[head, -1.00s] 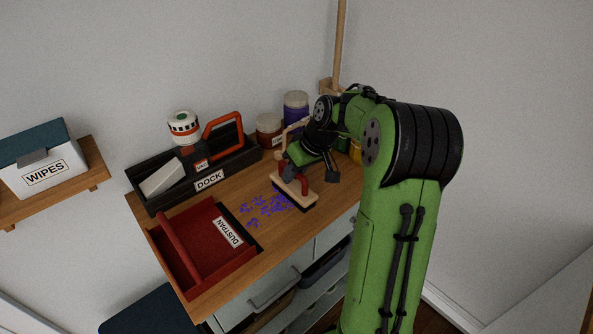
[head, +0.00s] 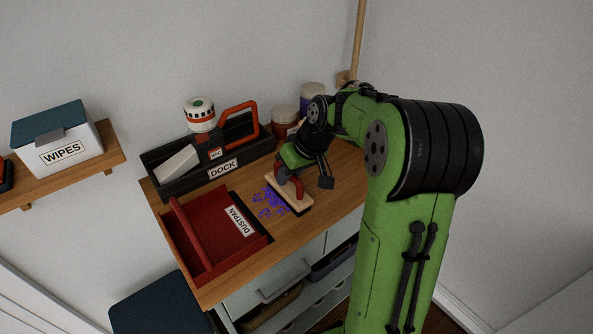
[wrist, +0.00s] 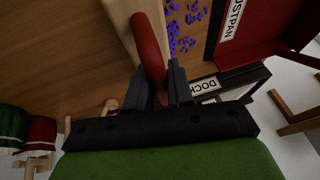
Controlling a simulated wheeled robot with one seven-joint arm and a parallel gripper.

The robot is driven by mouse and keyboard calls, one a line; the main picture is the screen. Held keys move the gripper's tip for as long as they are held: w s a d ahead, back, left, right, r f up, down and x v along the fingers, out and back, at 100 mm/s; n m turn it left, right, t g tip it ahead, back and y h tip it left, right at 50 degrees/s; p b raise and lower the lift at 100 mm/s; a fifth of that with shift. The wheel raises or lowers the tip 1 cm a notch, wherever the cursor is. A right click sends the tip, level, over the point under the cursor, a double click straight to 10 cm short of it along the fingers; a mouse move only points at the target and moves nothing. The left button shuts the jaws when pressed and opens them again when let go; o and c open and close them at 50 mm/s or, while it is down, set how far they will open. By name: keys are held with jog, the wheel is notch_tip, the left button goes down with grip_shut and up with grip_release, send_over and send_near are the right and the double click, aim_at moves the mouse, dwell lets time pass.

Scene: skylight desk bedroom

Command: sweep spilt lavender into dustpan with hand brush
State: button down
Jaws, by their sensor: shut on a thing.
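My gripper (wrist: 164,88) is shut on the red handle of the hand brush (wrist: 150,45), which has a pale wooden block. In the head view the brush (head: 284,196) stands on the desk at the right edge of the spilt lavender (head: 270,203), and its bristles are mostly hidden. The lavender is a patch of small purple bits, also seen in the wrist view (wrist: 183,27). The red dustpan (head: 215,232) lies left of the lavender, its black lip and label facing the patch. Part of my gripper (head: 300,172) shows above the brush.
A black dock (head: 185,180) with a pale block and orange-handled item stands behind the dustpan. Jars (head: 286,120) stand at the back right. A shelf with a wipes box (head: 62,150) is at left. The desk's front edge runs close by the brush.

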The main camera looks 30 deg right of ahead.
jog(key=shift+a+f, duration=0.1)
jog(key=shift+s+a, duration=0.15)
jog(key=shift+a, duration=0.6)
jog(key=shift+s+a, duration=0.1)
jog(key=shift+a, duration=0.65)
jog(key=shift+a, duration=0.1)
jog(key=shift+s+a+b, duration=0.2)
jog(key=shift+a+b, duration=0.15)
jog(key=shift+a, duration=1)
jog(key=shift+a, duration=0.15)
jog(key=shift+a, duration=0.4)
